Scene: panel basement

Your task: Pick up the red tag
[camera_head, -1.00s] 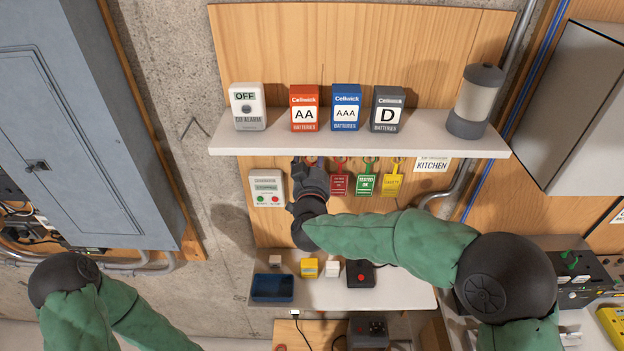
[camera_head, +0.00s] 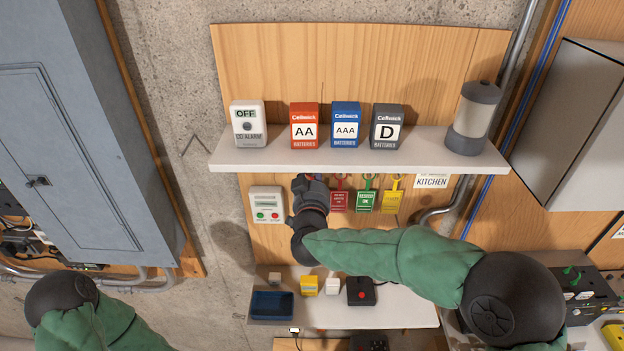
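The red tag (camera_head: 339,201) hangs by its red loop below the upper shelf, beside a green tag (camera_head: 365,201) and a yellow tag (camera_head: 392,201). My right gripper (camera_head: 308,184) is just left of the red tag, close under the shelf edge. Its fingers are dark and turned away, so I cannot tell whether they are open or shut, or whether they touch anything. Some red shows just above and beside the gripper. My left arm is at the lower left; its gripper is out of view.
The upper shelf (camera_head: 300,163) with battery boxes and a CO alarm (camera_head: 248,123) sits right above the gripper. A wall control box (camera_head: 267,205) is close to its left. The lower shelf (camera_head: 410,315) holds a blue tray (camera_head: 271,306) and small items.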

